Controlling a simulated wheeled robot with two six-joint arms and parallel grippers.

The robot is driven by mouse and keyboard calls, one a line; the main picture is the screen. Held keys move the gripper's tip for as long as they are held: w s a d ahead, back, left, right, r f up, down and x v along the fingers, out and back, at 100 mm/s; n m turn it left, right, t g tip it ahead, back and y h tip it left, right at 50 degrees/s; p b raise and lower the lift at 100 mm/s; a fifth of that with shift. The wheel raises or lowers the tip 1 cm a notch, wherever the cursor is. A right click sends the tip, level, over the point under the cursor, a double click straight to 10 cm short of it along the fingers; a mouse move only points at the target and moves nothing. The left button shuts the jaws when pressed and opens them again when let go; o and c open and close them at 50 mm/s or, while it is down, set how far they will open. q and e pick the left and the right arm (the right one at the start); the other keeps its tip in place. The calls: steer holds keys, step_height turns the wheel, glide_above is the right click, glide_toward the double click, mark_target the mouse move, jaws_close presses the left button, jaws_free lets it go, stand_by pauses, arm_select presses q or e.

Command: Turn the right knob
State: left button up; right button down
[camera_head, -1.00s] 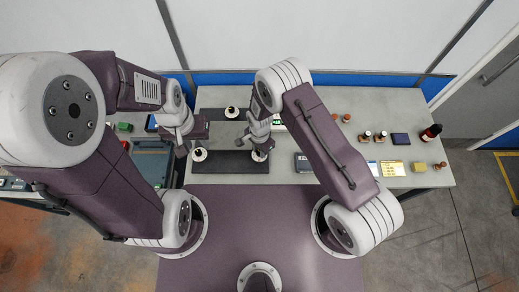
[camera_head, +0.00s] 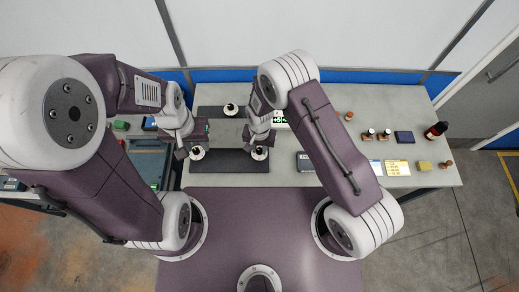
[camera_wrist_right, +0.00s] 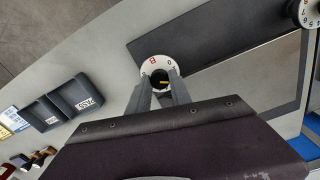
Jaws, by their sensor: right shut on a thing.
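The right knob (camera_head: 260,154) is a black knob on a white round dial, on the front dark strip of the panel. In the right wrist view its black top with a yellow mark (camera_wrist_right: 160,77) shows above the lettered white dial ring. My right gripper (camera_head: 260,146) reaches down onto it, and in the right wrist view both fingers (camera_wrist_right: 160,92) are shut on the knob. My left gripper (camera_head: 188,149) is beside the left knob (camera_head: 197,153); its fingers are too small and partly hidden to judge.
Another dial (camera_head: 231,110) sits on the back dark strip (camera_head: 210,112). A lit green display (camera_head: 280,118) is behind my right arm. A dark tray (camera_wrist_right: 62,108) lies right of the panel in the head view.

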steer(key=n+b, duration=0.1)
steer(key=n, duration=0.4)
steer(key=shift+b, duration=0.4)
steer(key=shift+n, duration=0.3)
steer(key=c, duration=1.2)
jaws_free()
steer(key=shift+o, duration=0.2)
steer(key=shift+r, duration=0.15)
